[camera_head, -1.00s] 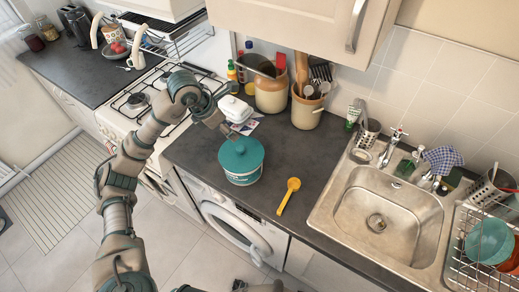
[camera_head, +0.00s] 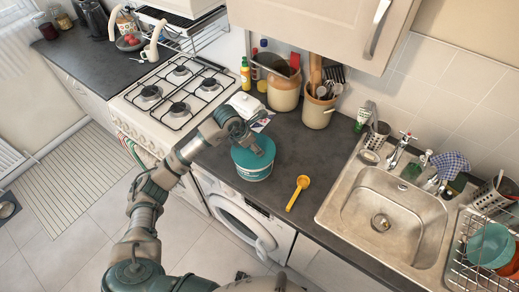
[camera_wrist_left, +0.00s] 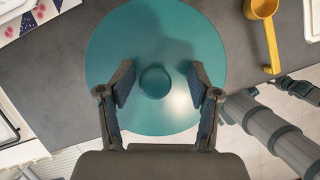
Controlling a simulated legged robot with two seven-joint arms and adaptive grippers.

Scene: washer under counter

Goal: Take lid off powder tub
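The powder tub (camera_head: 254,172) is a round teal tub with a label, standing on the dark counter above the washing machine. Its teal lid (camera_head: 241,158) is on it. In the left wrist view the round lid (camera_wrist_left: 155,30) fills the middle, with a small round knob (camera_wrist_left: 155,82) at its centre. My left gripper (camera_head: 257,149) is over the lid from above. In the wrist view its two fingers (camera_wrist_left: 160,84) are spread on either side of the knob, with gaps to it. Part of my right arm shows at the right of the wrist view; whether its gripper is open is unclear.
A yellow scoop (camera_head: 298,192) lies on the counter right of the tub. The sink (camera_head: 385,215) is to the right, the gas hob (camera_head: 180,95) to the left.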

